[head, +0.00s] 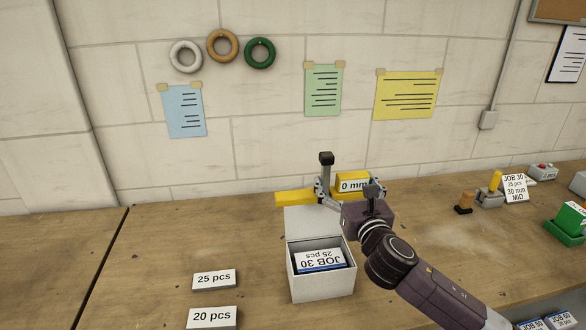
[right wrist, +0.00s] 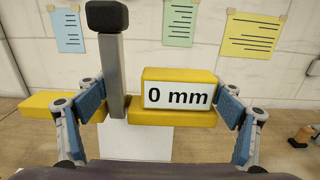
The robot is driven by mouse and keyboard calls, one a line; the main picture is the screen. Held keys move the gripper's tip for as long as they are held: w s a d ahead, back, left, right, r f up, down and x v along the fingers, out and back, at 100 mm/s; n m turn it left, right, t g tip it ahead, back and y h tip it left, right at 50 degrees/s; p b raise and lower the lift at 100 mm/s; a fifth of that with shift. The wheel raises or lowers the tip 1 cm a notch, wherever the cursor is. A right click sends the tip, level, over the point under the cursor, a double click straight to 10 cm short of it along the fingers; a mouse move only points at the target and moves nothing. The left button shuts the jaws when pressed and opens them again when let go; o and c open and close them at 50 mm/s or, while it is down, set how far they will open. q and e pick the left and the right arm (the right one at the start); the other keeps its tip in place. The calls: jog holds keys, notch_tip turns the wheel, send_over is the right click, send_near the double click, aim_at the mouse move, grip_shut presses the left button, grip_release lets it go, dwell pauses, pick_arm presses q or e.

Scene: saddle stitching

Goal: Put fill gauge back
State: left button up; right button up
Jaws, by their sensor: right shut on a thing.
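The fill gauge is a yellow bar (head: 294,198) with a grey upright post capped in black (head: 326,172) and a yellow block with a white "0 mm" label (head: 352,185). My right gripper (right wrist: 160,103) is shut on the gauge, with blue finger pads on either side of the post and labelled block. In the right wrist view the "0 mm" label (right wrist: 178,95) faces me and the bar sticks out past the left finger. In the head view the gauge shows behind the open white box (head: 322,285); its height above the table is unclear. My left gripper is out of view.
The box holds a "JOB 30, 25 pcs" stack (head: 321,260). Cards reading "25 pcs" (head: 214,279) and "20 pcs" (head: 212,317) lie to its left. A job card (head: 515,188) and a green tray (head: 566,228) stand at right. The back left table is clear.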

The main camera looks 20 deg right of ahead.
jog(key=s+a+f+n+y+b, duration=0.1)
jog(key=s+a+f+y+b, duration=0.1)
jog(key=s+a+f, duration=0.5)
jog(key=s+a+f+n+y+b, duration=0.1)
jog(key=s+a+f+b, duration=0.4)
jog(key=a, duration=0.7)
jog(key=s+f+y, duration=0.1)
jog(key=s+f, duration=0.1)
jog(key=s, duration=0.2)
jog(key=shift+s+n, duration=0.3)
jog(key=shift+s, duration=0.05)
jog(key=shift+d, duration=0.1)
